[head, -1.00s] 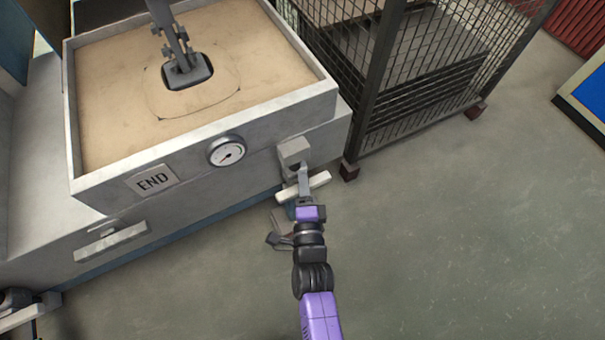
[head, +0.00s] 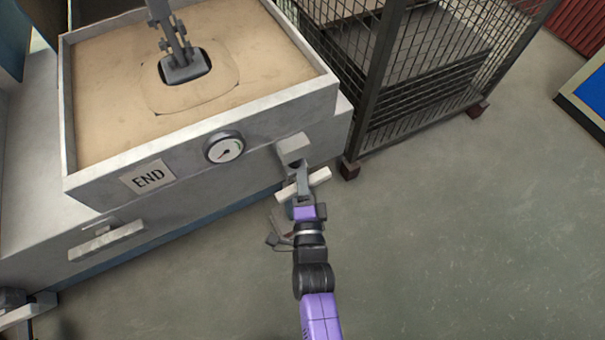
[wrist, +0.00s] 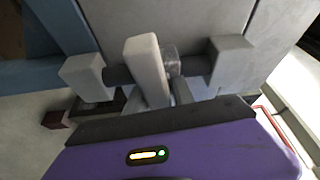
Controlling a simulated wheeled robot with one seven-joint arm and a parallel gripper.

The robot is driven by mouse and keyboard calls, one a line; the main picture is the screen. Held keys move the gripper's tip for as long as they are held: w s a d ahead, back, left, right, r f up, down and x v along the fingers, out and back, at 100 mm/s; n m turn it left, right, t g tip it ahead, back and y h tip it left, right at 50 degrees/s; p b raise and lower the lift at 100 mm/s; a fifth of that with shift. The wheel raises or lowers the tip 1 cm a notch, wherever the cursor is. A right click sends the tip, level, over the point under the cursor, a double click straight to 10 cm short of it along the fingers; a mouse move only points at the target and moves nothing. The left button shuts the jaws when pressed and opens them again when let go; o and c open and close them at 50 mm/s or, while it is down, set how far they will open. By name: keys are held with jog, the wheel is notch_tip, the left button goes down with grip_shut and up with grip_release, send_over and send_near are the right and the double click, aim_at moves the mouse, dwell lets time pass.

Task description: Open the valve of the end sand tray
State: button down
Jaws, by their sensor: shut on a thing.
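The end sand tray (head: 100,172) is a grey-walled box of sand with an END label (head: 148,177). A round gauge (head: 224,148) is on its front. Below it, near the right corner, a pale bar-shaped valve handle (head: 319,177) lies across my gripper (head: 302,184), sloping slightly up to the right. My gripper is shut on the valve handle. In the wrist view, the pale handle (wrist: 145,64) stands in front of a dark rod between two grey blocks. My purple gripper body covers its lower end, and the fingertip contact is partly hidden.
A dark wire-mesh cage (head: 365,90) stands close to the right of the tray. A pale bar handle (head: 107,242) is on the lower left front. The floor (head: 460,230) to the right is clear.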

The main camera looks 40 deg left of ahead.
jog(key=shift+s+a+r+n+g+y+b, duration=0.15)
jog(key=shift+n+g+y+b, duration=0.8)
jog(key=shift+n, duration=2.55)
jog(key=shift+s+r+n+g+y+b, duration=0.35)
jog(key=shift+n+y+b, duration=0.95)
jog(key=shift+n, duration=2.2)
jog(key=shift+a+f+n+g+y+b, duration=0.1)
jog(key=shift+n+g+y+b, duration=1.05)
jog(key=shift+n, duration=2.35)
jog(key=shift+n+y+p, duration=0.3)
jog(key=shift+y+p, duration=0.05)
jog(key=shift+y, duration=0.05)
jog(key=c, duration=1.2)
grip_release()
jog(key=shift+r, duration=0.1)
jog(key=shift+c, duration=0.2)
jog(key=shift+d, duration=0.1)
jog(key=p+v, duration=0.2)
jog(key=v, duration=0.5)
jog(key=shift+s+d+f, duration=0.2)
jog(key=shift+d+f, duration=0.05)
jog(key=shift+d, duration=0.05)
